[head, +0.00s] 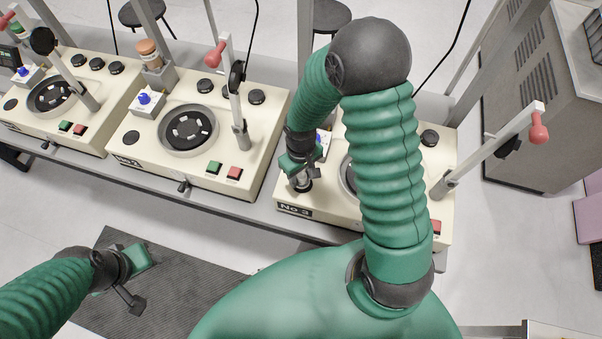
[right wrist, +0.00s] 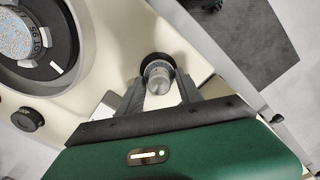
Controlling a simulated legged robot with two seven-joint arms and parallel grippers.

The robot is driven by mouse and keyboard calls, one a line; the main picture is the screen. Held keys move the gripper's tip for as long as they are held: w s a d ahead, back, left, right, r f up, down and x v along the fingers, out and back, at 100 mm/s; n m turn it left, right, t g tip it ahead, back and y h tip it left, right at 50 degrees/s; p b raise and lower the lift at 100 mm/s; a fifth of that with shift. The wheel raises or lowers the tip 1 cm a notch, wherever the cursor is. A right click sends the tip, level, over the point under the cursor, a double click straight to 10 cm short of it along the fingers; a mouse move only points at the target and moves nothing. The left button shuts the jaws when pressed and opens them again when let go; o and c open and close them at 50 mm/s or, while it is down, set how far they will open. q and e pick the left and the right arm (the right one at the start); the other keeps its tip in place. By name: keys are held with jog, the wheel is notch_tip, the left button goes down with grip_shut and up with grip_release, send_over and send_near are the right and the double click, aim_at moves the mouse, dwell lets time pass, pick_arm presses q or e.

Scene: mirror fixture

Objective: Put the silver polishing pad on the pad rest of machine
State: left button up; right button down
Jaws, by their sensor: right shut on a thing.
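The silver polishing pad (right wrist: 158,76) is a small metallic cylinder between the two fingers of my right gripper (right wrist: 160,92), which is shut on it. In the head view the pad (head: 302,181) shows below my right gripper (head: 301,174) at the front left corner of machine No 3 (head: 330,208). The pad rest is a dark round ring (right wrist: 152,60) right at the pad's far end; I cannot tell whether they touch. My left gripper (head: 132,285) hangs empty over the dark floor mat, its opening unclear.
Machine No 2 (head: 236,150) stands to the left, with another machine (head: 60,118) beyond it. Levers with red knobs (head: 538,134) rise above the machines. A grey cabinet (head: 555,110) stands at the right. My right arm hides much of machine No 3.

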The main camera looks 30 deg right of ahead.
jog(key=shift+f, duration=0.5)
jog(key=shift+f, duration=0.1)
jog(key=c, duration=0.8)
grip_release()
jog(key=shift+d, duration=0.2)
jog(key=shift+a, duration=0.1)
